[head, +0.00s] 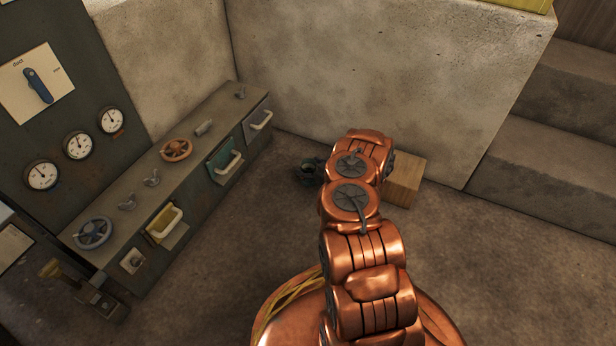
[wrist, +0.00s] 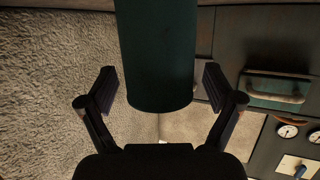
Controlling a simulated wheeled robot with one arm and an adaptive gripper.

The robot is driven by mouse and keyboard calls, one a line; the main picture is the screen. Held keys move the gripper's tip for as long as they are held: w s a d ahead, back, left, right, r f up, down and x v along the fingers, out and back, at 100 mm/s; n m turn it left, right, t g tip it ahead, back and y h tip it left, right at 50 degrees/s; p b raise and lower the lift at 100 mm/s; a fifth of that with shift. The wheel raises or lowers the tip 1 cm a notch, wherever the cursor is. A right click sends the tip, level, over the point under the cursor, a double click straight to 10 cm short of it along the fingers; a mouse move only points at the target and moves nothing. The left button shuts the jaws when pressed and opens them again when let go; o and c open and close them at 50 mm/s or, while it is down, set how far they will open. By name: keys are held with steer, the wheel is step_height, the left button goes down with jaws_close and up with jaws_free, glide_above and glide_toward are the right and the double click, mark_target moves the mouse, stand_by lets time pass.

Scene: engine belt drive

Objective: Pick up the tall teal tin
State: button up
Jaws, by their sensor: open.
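The tall teal tin (wrist: 158,55) is a dark cylinder in the upper middle of the wrist view. One rounded end shows; the other runs out of the top of the frame. My gripper (wrist: 161,84) is open, with one finger on each side of the tin's end. A narrow gap shows on both sides, so neither finger appears to press on it. In the head view a small dark round shape (head: 311,170) shows just left of my copper arm. I cannot tell there which part is tin and which is gripper.
A wooden block (head: 405,181) stands right of my arm, by the concrete wall (head: 390,75). A long bench (head: 195,170) with valve wheels and coloured drawers is on the left, beside a dial panel (head: 60,110). Steps (head: 550,150) rise at right. Floor between bench and arm is clear.

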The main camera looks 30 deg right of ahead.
steer(key=c, duration=1.4)
steer(key=shift+r, duration=0.1)
